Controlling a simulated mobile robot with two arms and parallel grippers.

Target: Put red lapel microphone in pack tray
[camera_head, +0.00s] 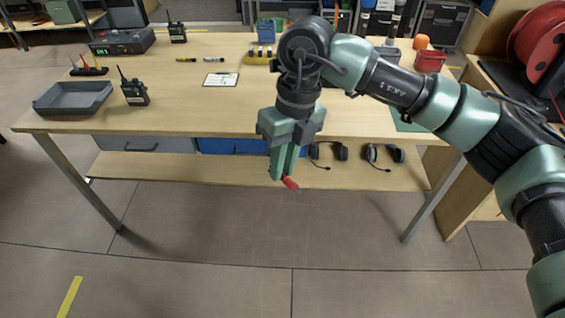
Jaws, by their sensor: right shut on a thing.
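The red lapel microphone (290,184) is a small red piece with a dark end at the tip of my right gripper (284,172). My right gripper points down and is shut on it, in front of the table's front edge and below the tabletop's height in the picture. A grey open tray (73,97), which looks like the pack tray, lies at the left front of the tabletop and looks empty. It is well to the left of my right gripper. My left gripper is not in view.
The wooden table (185,115) holds a black radio (133,90) close right of the tray, a box with a green display (122,41), a clipboard (221,80) and a red bin (430,61). Headsets (384,155) lie on the lower shelf. The tabletop's middle left is clear.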

